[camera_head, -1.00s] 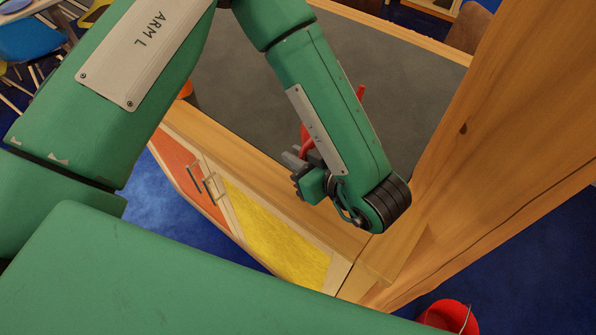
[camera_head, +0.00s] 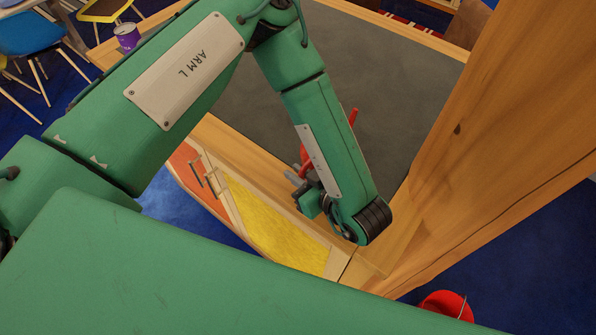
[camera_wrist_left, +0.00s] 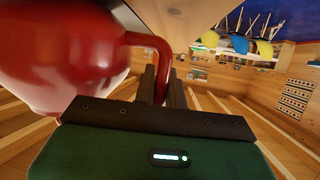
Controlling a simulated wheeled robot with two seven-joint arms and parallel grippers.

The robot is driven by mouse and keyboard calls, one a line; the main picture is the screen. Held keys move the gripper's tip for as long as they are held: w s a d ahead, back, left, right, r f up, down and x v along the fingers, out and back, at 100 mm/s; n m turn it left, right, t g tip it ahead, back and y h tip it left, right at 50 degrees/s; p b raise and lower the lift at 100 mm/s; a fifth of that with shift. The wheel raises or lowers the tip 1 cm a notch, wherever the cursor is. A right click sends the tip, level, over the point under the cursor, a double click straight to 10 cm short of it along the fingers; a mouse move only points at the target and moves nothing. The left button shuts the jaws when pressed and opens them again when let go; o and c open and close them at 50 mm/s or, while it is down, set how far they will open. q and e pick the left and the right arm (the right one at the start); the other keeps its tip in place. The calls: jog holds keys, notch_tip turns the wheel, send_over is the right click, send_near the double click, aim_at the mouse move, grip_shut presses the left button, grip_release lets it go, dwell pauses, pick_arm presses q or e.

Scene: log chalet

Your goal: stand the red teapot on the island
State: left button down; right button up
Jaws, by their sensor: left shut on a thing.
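The red teapot (camera_head: 305,158) is mostly hidden behind my left forearm in the head view; a red tip shows at the forearm's right side. My left gripper (camera_head: 303,187) is at the near edge of the island's dark grey top (camera_head: 390,90). In the left wrist view, the teapot's rounded glossy body (camera_wrist_left: 65,55) fills the left side. Its handle runs between the fingers of my left gripper (camera_wrist_left: 163,88), which are shut on it. I cannot tell whether the teapot's base touches the island. My right gripper is out of view.
A thick wooden post (camera_head: 490,150) rises close to the right of my left wrist. A purple cup (camera_head: 127,36) stands at the top's far left corner. A red bucket (camera_head: 447,305) is at the lower right. The middle of the grey top looks clear.

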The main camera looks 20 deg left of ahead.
pick_arm(q)
jog(key=shift+f, duration=0.15)
jog(key=c, duration=1.5)
grip_release()
jog(key=shift+o, duration=0.2)
